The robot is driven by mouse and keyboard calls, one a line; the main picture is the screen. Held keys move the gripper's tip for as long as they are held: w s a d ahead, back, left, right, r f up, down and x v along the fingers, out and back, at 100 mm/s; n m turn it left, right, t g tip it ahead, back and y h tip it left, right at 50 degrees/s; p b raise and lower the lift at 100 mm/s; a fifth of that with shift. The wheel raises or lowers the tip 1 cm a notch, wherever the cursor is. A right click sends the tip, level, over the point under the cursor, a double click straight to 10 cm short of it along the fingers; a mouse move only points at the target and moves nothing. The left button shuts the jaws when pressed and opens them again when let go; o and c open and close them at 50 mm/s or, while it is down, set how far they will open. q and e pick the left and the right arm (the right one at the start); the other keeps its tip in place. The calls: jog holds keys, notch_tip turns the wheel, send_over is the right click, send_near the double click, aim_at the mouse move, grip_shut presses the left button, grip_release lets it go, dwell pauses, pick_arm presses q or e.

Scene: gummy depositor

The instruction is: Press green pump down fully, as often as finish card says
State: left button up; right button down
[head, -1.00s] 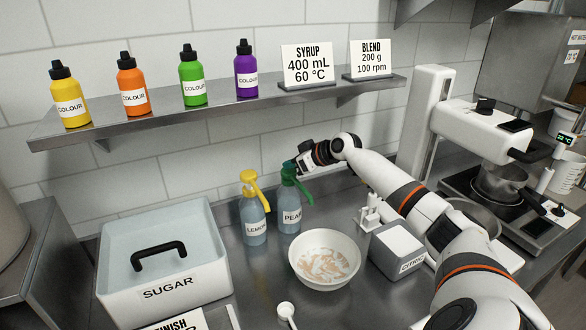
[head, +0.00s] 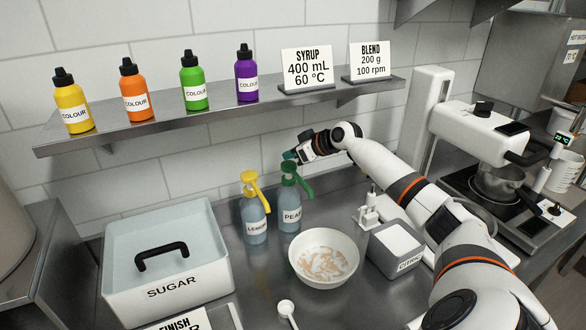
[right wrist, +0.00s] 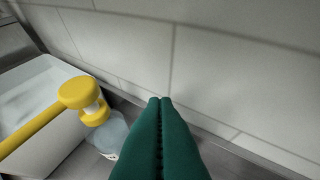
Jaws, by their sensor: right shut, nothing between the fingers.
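The green pump (head: 290,168) tops the bottle labelled PEAR (head: 289,212), which stands upright on the counter beside the LEMON bottle. My right gripper (head: 289,156) is shut and empty, just above the green pump's head; a small gap seems to show between them. In the right wrist view its green fingers (right wrist: 160,135) are together, and the green pump is hidden from that view. The finish card (head: 178,325) is cut off by the lower edge of the head view; its number cannot be read. My left gripper is not in view.
The yellow pump (head: 250,178) stands close on the left, also in the right wrist view (right wrist: 83,95). A white bowl (head: 324,280) is in front, a SUGAR bin (head: 165,262) to the left. The bottle shelf (head: 220,112) and tiled wall are behind.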

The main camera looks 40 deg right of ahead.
aim_at(294, 166)
jog(key=shift+f, duration=0.1)
dwell(0.3)
jog(key=shift+s+a+f+b, duration=0.1)
jog(key=shift+f+b, duration=1.25)
jog(key=shift+f, duration=0.65)
jog(key=shift+r+p, duration=1.05)
jog(key=shift+r, duration=0.45)
jog(key=shift+r+p, duration=0.3)
jog(key=shift+r, duration=0.3)
